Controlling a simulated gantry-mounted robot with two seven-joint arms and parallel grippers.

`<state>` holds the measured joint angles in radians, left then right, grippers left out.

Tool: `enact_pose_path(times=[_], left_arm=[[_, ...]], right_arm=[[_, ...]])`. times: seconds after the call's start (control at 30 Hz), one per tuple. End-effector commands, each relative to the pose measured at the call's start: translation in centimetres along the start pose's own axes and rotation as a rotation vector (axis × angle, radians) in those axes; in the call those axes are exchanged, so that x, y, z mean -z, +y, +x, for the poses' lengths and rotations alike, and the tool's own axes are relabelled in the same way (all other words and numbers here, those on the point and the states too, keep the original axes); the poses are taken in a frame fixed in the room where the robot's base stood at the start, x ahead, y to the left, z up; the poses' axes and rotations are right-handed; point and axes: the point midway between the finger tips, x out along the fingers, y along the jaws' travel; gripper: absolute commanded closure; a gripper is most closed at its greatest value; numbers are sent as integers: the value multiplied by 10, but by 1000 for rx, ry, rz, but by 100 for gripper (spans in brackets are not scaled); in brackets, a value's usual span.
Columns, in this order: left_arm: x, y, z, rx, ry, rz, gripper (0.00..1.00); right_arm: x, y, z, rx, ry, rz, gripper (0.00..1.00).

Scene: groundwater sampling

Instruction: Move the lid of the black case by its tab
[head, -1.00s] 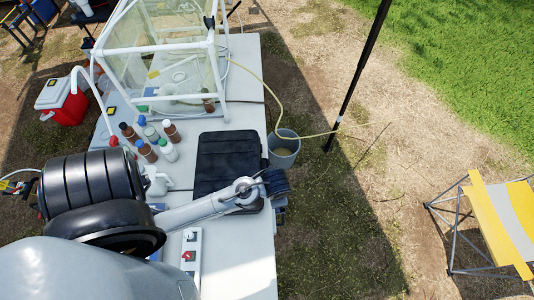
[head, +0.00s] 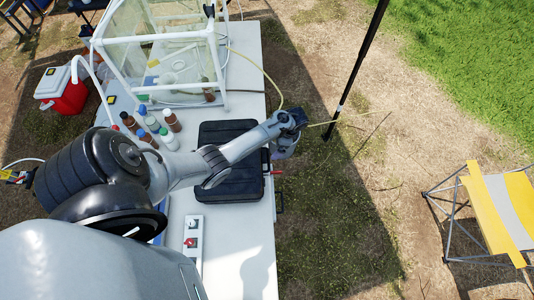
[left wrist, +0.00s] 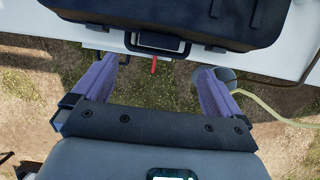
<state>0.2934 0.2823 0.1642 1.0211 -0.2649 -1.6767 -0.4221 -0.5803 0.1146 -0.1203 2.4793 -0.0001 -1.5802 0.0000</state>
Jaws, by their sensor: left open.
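The black case (head: 237,184) lies closed on the white table near its right edge, partly covered by my left arm. In the left wrist view the case (left wrist: 185,18) is at the top, with a dark handle (left wrist: 158,43) on its near side. A small red piece (left wrist: 154,65) shows just below the handle; I cannot tell whether it is the lid's tab. My left gripper (head: 298,118) is past the table's right edge, beyond the case. Its two purple fingers are apart and empty in the left wrist view (left wrist: 155,78), below the case and not touching it. My right gripper is not in view.
Several bottles (head: 151,124) stand left of the case. A clear framed box (head: 165,55) is at the back of the table (head: 240,245). A bucket (head: 283,150) with a yellow hose stands on the ground beside the table, partly hidden.

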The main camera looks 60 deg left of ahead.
Motion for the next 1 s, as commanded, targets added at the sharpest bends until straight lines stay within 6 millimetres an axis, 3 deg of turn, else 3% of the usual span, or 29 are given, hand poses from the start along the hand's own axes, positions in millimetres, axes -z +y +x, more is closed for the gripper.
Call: enact_pose_path(times=[0.3,0.5,1.0], left_arm=[[0,1,54,-1,-3,-1,0],[0,0,77,0,-2,-1,0],[-1,0,87,1,-1,-1,2]], right_arm=[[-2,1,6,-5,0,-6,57],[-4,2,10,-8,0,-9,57],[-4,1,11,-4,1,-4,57]])
